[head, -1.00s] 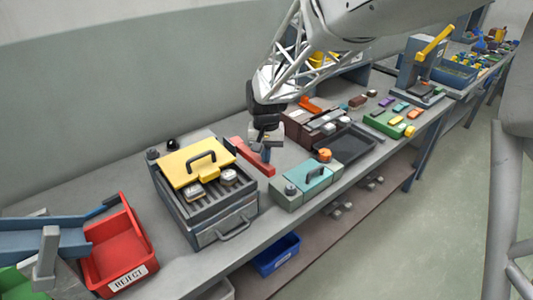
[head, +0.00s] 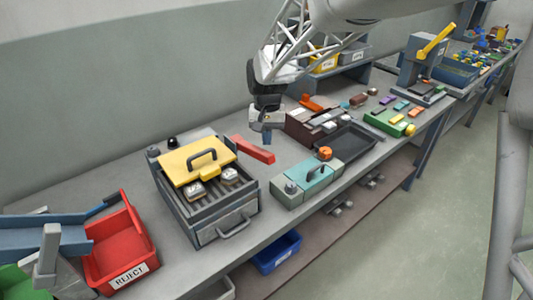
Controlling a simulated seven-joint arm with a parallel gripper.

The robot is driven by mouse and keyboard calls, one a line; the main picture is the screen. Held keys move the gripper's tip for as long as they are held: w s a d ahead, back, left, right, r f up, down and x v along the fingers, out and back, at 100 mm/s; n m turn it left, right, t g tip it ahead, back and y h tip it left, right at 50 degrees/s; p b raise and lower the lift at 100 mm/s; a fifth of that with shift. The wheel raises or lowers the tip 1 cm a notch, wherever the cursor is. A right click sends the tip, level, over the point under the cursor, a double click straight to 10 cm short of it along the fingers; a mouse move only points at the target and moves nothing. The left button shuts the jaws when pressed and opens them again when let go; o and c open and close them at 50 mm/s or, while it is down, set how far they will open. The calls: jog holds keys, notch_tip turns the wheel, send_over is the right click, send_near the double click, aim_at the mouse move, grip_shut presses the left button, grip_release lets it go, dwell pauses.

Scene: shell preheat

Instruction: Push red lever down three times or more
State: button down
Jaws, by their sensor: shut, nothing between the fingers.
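The red lever (head: 254,149) is a long bar on the bench between the yellow-lided box and the teal-topped box. Its near end points to the lower right. My gripper (head: 267,141) is shut and empty, pointing down. Its tip is just behind and above the lever's right part, and a gap seems to show between them, though I cannot be sure from this angle.
The box with the yellow lid (head: 196,163) stands left of the lever. The teal-topped box (head: 306,183) is at the front right, with a dark tray (head: 345,143) beyond it. A red reject bin (head: 120,248) is at the left.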

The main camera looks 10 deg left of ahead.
jog(key=shift+w+r, duration=0.2)
jog(key=shift+r, duration=2.1)
notch_tip(320, 180, up, 9)
jog(key=n+g+h, duration=0.1)
jog(key=n+h, duration=0.1)
jog(key=n, duration=2.4)
send_over(266, 154)
jog(key=w+a, duration=0.3)
jog(key=shift+f, duration=0.1)
jog(key=shift+f, duration=0.1)
jog(key=x, duration=1.4)
jog(key=shift+a, duration=0.1)
